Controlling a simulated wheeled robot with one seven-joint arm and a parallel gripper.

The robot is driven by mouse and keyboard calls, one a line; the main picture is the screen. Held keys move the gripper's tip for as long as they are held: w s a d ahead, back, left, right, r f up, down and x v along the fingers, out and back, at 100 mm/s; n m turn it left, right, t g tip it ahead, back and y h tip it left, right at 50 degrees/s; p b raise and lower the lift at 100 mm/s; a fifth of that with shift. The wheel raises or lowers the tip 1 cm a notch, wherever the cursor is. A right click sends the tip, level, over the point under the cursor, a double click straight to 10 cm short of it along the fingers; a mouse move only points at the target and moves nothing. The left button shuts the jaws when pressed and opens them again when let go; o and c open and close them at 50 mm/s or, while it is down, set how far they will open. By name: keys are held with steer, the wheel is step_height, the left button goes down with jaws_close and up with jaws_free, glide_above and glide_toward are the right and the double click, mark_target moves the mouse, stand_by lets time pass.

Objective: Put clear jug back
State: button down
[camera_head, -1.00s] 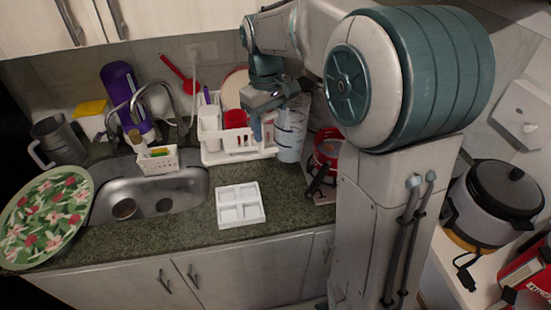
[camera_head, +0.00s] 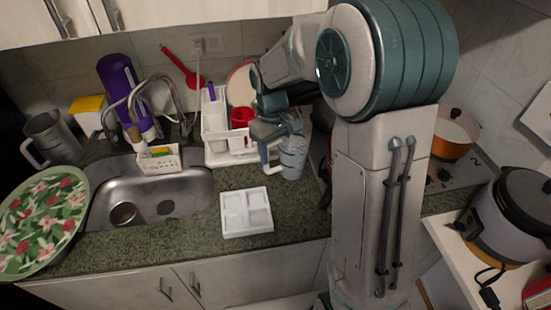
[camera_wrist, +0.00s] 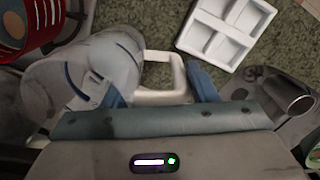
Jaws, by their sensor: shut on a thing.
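The clear jug (camera_head: 293,158) is a greyish see-through measuring jug with dark marks. It is at the back of the counter, right of the white dish rack (camera_head: 216,158). My gripper (camera_head: 268,148) is at its left side, shut on its handle. In the wrist view the jug (camera_wrist: 85,75) lies across the upper left, with its pale handle (camera_wrist: 165,95) between the blue fingertips of my gripper (camera_wrist: 158,88). Whether its base touches the counter I cannot tell.
A white four-part tray (camera_head: 246,212) lies on the counter in front. The sink (camera_head: 150,195) is left of it. A red-rimmed pan (camera_wrist: 28,28) is close beside the jug. An orange pot (camera_head: 453,138) stands on the stove at right.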

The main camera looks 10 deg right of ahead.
steer(key=shift+f+p, duration=0.3)
steer(key=shift+f, duration=1.6)
steer(key=shift+f, duration=0.15)
steer(key=c, duration=0.6)
jaws_free()
